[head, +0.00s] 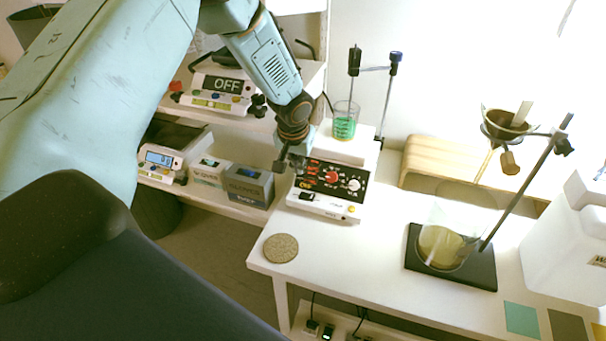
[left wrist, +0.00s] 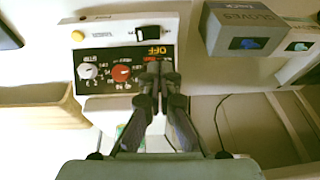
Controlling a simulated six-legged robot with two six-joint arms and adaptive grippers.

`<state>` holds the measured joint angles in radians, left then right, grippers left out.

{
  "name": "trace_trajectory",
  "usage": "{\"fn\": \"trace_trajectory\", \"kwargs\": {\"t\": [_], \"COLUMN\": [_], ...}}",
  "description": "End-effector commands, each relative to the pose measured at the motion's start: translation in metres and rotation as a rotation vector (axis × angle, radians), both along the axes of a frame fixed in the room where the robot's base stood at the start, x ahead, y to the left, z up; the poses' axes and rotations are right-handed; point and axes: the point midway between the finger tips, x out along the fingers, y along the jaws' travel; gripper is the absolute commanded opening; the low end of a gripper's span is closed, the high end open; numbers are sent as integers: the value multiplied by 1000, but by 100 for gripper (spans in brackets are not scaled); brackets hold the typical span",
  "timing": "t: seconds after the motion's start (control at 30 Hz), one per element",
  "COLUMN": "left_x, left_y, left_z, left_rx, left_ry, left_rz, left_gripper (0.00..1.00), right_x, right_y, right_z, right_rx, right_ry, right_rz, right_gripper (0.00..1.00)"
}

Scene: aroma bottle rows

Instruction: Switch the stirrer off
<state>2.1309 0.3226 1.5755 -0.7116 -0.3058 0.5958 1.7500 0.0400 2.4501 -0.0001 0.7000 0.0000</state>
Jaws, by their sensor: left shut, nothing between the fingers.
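The stirrer (head: 326,207) is a white box with a black panel, a red knob (head: 331,177) and a pale knob beside it. A beaker of green liquid (head: 344,127) stands on its top plate. In the left wrist view the stirrer (left wrist: 105,30) shows upside down, with a black rocker switch (left wrist: 148,32) and an orange OFF label (left wrist: 152,50). My left gripper (head: 286,164) is shut and empty at the panel's left side. Its fingertips (left wrist: 153,68) appear just by the label and the red knob; contact cannot be told. My right gripper is out of view.
A glove box (head: 249,184) stands on the lower shelf left of the stirrer. A round cork-like disc (head: 281,248) lies near the table corner. The table front is mostly clear.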

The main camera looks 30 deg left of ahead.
Motion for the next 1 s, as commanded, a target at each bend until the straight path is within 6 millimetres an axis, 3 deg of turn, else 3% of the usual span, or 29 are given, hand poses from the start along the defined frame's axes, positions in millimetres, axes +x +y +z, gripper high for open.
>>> {"fn": "trace_trajectory", "kwargs": {"t": [0.1, 0.3, 1.0], "left_x": [-5, -10, -5], "left_y": [3, 5, 2], "left_z": [17, 28, 31], "left_rx": [-1, 0, 0], "left_ry": [-1, 1, -23], "left_rz": [1, 0, -46], "left_gripper": [0, 0, 0], "right_x": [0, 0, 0], "right_y": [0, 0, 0], "right_z": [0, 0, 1], "right_rx": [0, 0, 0], "right_ry": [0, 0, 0], "right_rz": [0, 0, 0], "right_gripper": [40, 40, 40]}}
